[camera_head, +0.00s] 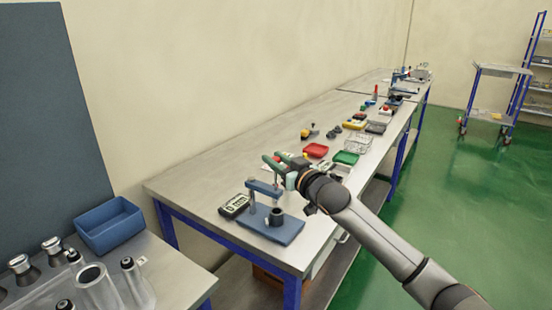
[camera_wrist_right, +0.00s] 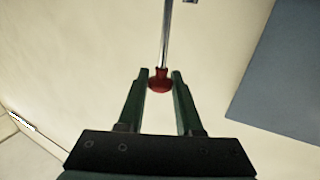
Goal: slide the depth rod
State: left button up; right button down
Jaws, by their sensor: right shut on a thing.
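The depth rod (camera_wrist_right: 165,35) is a thin silver rod with a red knob (camera_wrist_right: 158,80) at its end. In the right wrist view the knob sits between the fingertips of my right gripper (camera_wrist_right: 160,83), which is shut on it. In the head view my right gripper (camera_head: 280,160) is above the blue stand (camera_head: 288,233). The stand has a post, a crossbar (camera_head: 263,188) and a dark cup (camera_head: 277,214) on its base. The fingers partly hide the rod's top there. My left gripper is out of view.
A small readout (camera_head: 234,205) lies left of the stand on the bench (camera_head: 185,187). Red (camera_head: 316,150) and green (camera_head: 346,158) trays and other small items stand farther along it. A blue bin (camera_head: 108,228) and metal cylinders are on the nearer table at left.

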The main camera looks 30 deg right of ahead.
jog(key=shift+r, duration=0.4)
jog(key=c, duration=1)
grip_release()
jog(key=o, duration=0.4)
jog(key=shift+f, duration=0.15)
jog(key=shift+s+f, duration=0.1)
jog(key=shift+s, duration=0.4)
jog(key=s+b, duration=0.2)
jog(key=s, duration=0.9)
jog(key=shift+s, duration=0.25)
